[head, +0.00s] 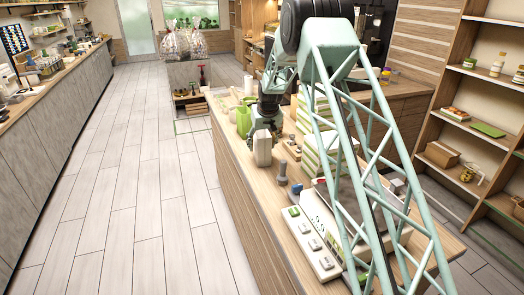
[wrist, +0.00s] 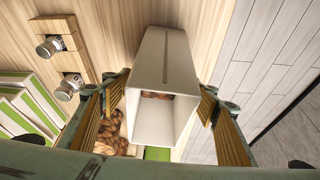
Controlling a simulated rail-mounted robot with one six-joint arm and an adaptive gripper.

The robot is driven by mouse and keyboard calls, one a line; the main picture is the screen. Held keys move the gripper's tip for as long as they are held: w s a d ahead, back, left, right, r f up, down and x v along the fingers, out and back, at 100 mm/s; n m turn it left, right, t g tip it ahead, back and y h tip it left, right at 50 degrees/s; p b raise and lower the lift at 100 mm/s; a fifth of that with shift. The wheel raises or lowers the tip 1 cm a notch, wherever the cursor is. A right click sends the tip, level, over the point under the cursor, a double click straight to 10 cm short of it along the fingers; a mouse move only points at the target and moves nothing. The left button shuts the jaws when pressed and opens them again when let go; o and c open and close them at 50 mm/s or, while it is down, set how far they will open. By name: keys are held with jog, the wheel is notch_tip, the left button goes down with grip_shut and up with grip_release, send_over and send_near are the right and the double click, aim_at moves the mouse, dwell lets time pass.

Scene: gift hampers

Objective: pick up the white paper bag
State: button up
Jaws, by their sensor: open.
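The white paper bag (head: 263,148) stands on the long wooden counter, near its left edge, just below my gripper (head: 264,128) in the head view. In the wrist view the white paper bag (wrist: 165,55) shows its open mouth toward the camera, with something brown inside. My gripper (wrist: 164,90) is open, with one finger on each side of the bag. A gap shows at the left finger; the right finger is close to the bag's side, and I cannot tell if it touches.
Two small jars (wrist: 52,47) sit on wooden blocks beside the bag. Stacked green-and-white boxes (head: 318,150) stand to the right. A green jug (head: 243,120) is close on the left. The floor (head: 130,190) left of the counter is clear.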

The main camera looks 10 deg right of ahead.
jog(key=shift+c, duration=0.4)
jog(key=c, duration=1)
jog(key=shift+r, duration=0.4)
jog(key=shift+s+a+r+b, duration=0.25)
jog(key=shift+s+a+r, duration=0.5)
jog(key=shift+s, duration=1.75)
jog(key=shift+s+a+r+b, duration=0.25)
jog(key=shift+s+a+r, duration=0.5)
jog(key=shift+s, duration=1.75)
jog(key=shift+s+a+r+b, duration=0.25)
jog(key=shift+s+a+r, duration=0.5)
jog(key=shift+s, duration=1.75)
jog(key=shift+s+a+f, duration=0.1)
jog(key=shift+a+f, duration=0.05)
